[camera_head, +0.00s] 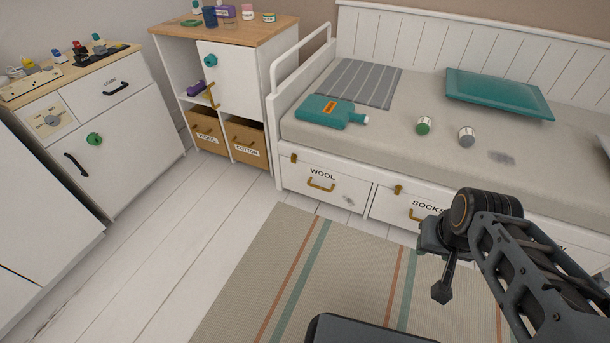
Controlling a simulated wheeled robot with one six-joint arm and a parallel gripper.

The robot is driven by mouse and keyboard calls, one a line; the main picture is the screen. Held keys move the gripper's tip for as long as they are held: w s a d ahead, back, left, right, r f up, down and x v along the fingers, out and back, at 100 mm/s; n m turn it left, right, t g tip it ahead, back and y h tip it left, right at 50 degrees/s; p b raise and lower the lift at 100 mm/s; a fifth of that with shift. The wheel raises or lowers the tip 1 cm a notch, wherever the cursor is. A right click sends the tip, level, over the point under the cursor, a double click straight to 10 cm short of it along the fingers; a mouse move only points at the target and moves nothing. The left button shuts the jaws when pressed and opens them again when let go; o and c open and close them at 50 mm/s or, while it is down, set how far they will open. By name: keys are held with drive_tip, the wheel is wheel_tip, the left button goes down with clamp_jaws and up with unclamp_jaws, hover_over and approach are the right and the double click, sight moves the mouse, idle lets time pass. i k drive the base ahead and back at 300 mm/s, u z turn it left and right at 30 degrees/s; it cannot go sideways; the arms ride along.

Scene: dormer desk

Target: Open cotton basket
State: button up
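The cotton basket (246,153) is a brown box with a white "COTTON" label, in the lower right opening of the white cabinet with a wooden top. It has a small brass handle (243,139) on its front and sits in its compartment beside the wool basket (206,136). It looks pushed in. My gripper (441,290) hangs at the lower right, over the rug in front of the bed drawers, well away from the basket. It is seen from the side and small, so its opening is unclear; nothing is visibly held.
The bed (400,130) stands right of the cabinet, its end rail close to the cotton basket. Drawers marked "WOOL" (322,178) and "SOCKS" (411,206) are under it. A white unit (115,150) stands left. White floor (200,215) before the basket is clear.

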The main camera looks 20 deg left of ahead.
sight(247, 140)
drive_tip(key=u, duration=0.7)
drive_tip(key=i, duration=0.95)
drive_tip(key=z, duration=0.25)
drive_tip(key=k, duration=0.5)
drive_tip(key=z, duration=1.35)
drive_tip(key=i, duration=0.9)
drive_tip(key=u, duration=0.85)
